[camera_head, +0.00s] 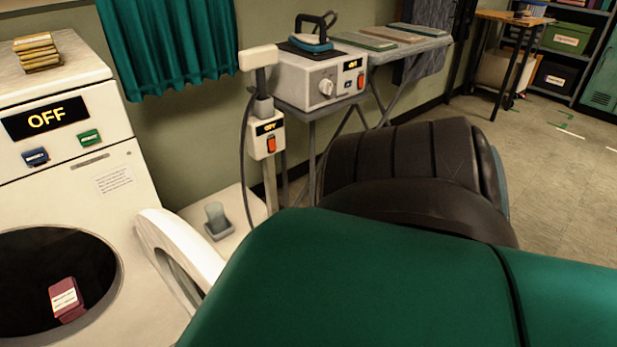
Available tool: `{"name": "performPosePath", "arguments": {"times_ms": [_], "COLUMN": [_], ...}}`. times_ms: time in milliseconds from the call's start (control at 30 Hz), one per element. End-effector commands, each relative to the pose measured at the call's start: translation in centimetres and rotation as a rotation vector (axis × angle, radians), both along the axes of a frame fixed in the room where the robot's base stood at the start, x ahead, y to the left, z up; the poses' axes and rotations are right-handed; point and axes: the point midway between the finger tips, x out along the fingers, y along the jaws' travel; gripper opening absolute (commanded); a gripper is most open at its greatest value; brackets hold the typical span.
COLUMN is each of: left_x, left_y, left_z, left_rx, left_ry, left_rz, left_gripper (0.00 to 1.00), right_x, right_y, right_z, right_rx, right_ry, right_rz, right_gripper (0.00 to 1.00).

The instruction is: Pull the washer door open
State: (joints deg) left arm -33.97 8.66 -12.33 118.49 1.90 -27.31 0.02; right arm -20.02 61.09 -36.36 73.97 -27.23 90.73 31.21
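The white washer (125,180) stands at the left of the head view. Its display (46,118) reads OFF, with a blue button (36,157) and a green button (90,137) below. The washer door (186,240), a thick white ring, stands swung out to the right of the round opening. The dark drum (40,265) is exposed, and a maroon box-like thing with a pale label (68,298) lies in it. The door's lower part is hidden. Neither gripper shows, so I see no contact with the door.
Yellowish stacked blocks (37,52) sit on the washer. A post with an OFF box (265,138) and a grey cup (216,220) stand right of it. Behind are an iron (308,40) and an ironing board (420,40). Floor (570,150) is clear at far right.

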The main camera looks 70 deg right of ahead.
Motion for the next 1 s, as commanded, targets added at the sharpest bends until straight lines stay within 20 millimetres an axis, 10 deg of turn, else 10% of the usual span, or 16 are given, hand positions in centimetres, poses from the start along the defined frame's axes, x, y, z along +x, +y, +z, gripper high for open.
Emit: {"name": "performPosePath", "arguments": {"times_ms": [667,700,1000], "left_x": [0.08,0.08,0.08], "left_y": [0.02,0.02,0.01], "left_z": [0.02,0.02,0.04], "left_rx": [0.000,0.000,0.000], "left_ry": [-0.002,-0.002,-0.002], "left_rz": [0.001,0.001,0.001], "left_gripper": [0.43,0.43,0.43], "right_x": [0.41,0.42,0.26], "right_y": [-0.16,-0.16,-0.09], "right_z": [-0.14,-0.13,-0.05], "right_rx": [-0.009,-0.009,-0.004], "right_ry": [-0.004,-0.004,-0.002], "right_rz": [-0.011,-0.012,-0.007], "right_gripper": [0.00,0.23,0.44]}}
